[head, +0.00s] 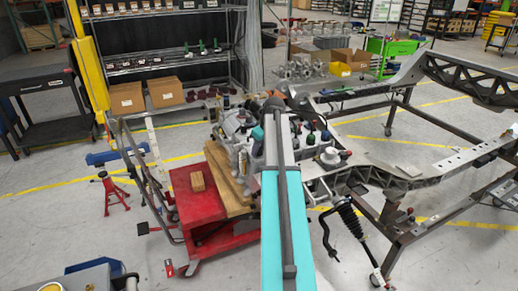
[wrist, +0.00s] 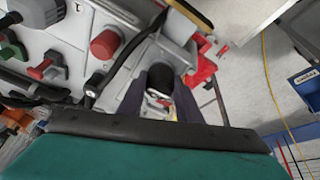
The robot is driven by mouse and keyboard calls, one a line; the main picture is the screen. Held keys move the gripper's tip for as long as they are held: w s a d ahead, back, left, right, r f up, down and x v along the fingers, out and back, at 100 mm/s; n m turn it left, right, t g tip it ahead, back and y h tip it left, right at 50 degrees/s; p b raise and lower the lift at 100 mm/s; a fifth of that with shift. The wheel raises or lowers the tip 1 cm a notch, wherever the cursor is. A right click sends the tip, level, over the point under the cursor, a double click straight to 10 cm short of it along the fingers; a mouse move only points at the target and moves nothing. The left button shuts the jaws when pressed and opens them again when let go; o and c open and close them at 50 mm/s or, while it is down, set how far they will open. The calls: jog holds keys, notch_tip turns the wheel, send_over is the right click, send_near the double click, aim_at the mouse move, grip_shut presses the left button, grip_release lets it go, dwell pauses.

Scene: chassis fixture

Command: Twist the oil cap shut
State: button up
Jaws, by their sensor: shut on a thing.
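My gripper (wrist: 160,98) shows in the wrist view with its two dark fingers on either side of a black round cap, the oil cap (wrist: 160,76). The fingers are shut on it, and their contact with its sides is partly hidden. The cap sits at the edge of a light grey engine cover (wrist: 128,18). Whether it is fully seated cannot be told. In the head view my teal and grey arm reaches over the engine (head: 242,150) and covers the gripper and the cap.
A red cap (wrist: 104,44) and a black hose (wrist: 125,60) are close left of the fingers. The engine rests on a red cart (head: 190,185). A metal chassis frame (head: 440,170) stands close on the right.

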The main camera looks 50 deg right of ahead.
jog(key=shift+m+h, duration=0.5)
jog(key=shift+m, duration=0.8)
grip_shut()
jog(key=shift+a+p, duration=0.1)
jog(key=shift+p, duration=0.2)
jog(key=shift+w+a+m+g+h+p, duration=0.1)
jog(key=shift+m+g+h+p, duration=0.35)
jog(key=shift+m, duration=1.55)
jog(key=shift+f+h, duration=0.1)
jog(key=shift+h, duration=0.15)
jog(key=shift+a+m+g+h, duration=0.1)
jog(key=shift+m+g+h, duration=0.5)
jog(key=shift+m, duration=1.4)
